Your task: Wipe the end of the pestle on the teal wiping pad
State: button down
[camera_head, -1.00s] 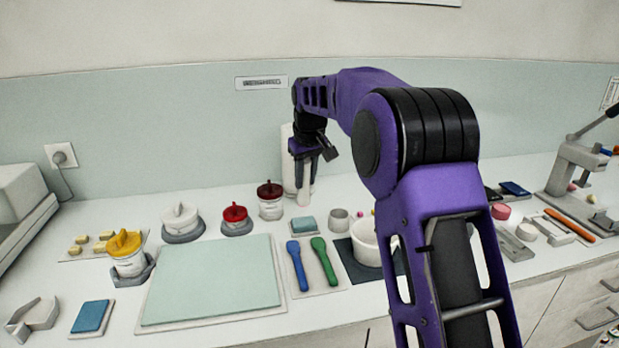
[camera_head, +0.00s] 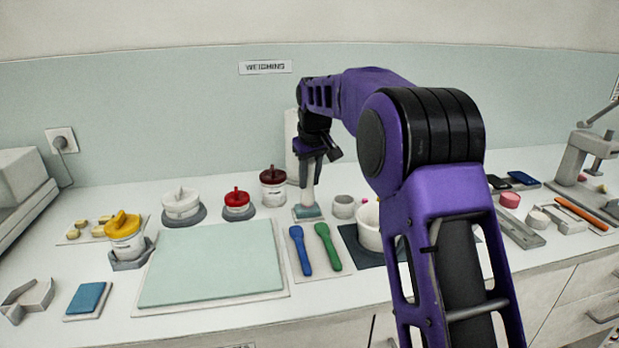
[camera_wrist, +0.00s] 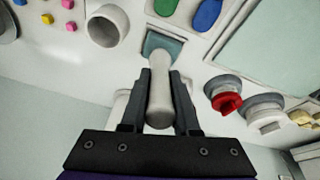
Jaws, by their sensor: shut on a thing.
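My gripper (camera_head: 310,178) is shut on the pestle, a pale grey-white rod (camera_wrist: 160,95) that shows between the two fingers in the wrist view. In the head view the pestle (camera_head: 309,197) hangs roughly upright below the fingers. Its lower end is at the teal wiping pad (camera_head: 307,212), which also shows in the wrist view (camera_wrist: 161,43). The end appears to touch the pad, but the exact contact is hard to tell. The white mortar (camera_head: 370,238) stands on a dark mat to the right of the pad.
A small grey cup (camera_head: 344,207) stands close right of the pad. A dark-red-lidded jar (camera_head: 273,186) and a red-lidded jar (camera_head: 237,203) stand to its left. Blue (camera_head: 300,250) and green (camera_head: 327,246) spoons lie in front. A large pale green mat (camera_head: 212,265) lies front left.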

jog(key=shift+f, duration=0.5)
dwell(1.7)
jog(key=shift+d, duration=0.1)
